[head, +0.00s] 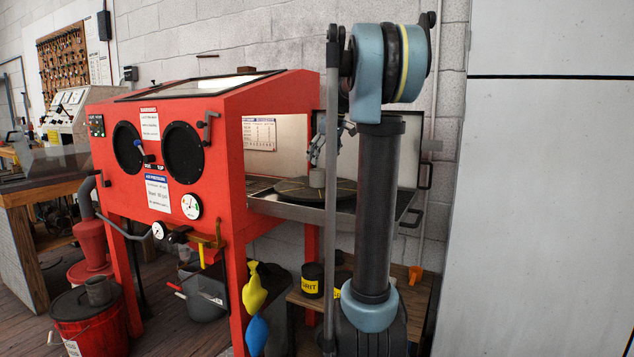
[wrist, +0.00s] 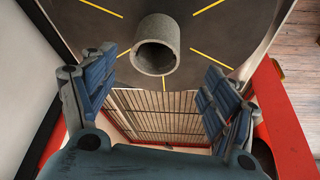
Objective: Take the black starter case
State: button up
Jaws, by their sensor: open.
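A hollow grey cylinder with a rough surface stands on a dark turntable in the wrist view (wrist: 157,58). It looks grey rather than plainly black, so I cannot be sure it is the starter case. In the head view the cylinder (head: 317,178) stands on the turntable (head: 292,188), inside the open side of the red cabinet. My gripper (wrist: 158,85) is open and empty, its blue-grey fingers spread to either side of the cylinder and apart from it. In the head view my gripper (head: 322,143) is above the cylinder, partly hidden by my arm.
The red blasting cabinet (head: 235,130) stands to the left, its wall close to my gripper. The turntable has yellow lines, with a slatted grate (wrist: 160,115) beside it. A dark grey cylindrical piece (head: 97,291) sits on a red bucket (head: 88,325). A GRIT can (head: 312,280) stands below.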

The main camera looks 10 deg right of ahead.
aim_at(318, 175)
jog(key=x, duration=0.3)
jog(key=shift+f, duration=0.3)
jog(key=shift+d+x, duration=0.2)
jog(key=shift+x, duration=1.1)
jog(key=shift+d+x, duration=0.25)
jog(key=shift+x, duration=1.1)
jog(key=shift+w, duration=0.1)
jog(key=c, duration=1.8)
jog(key=shift+o, duration=0.2)
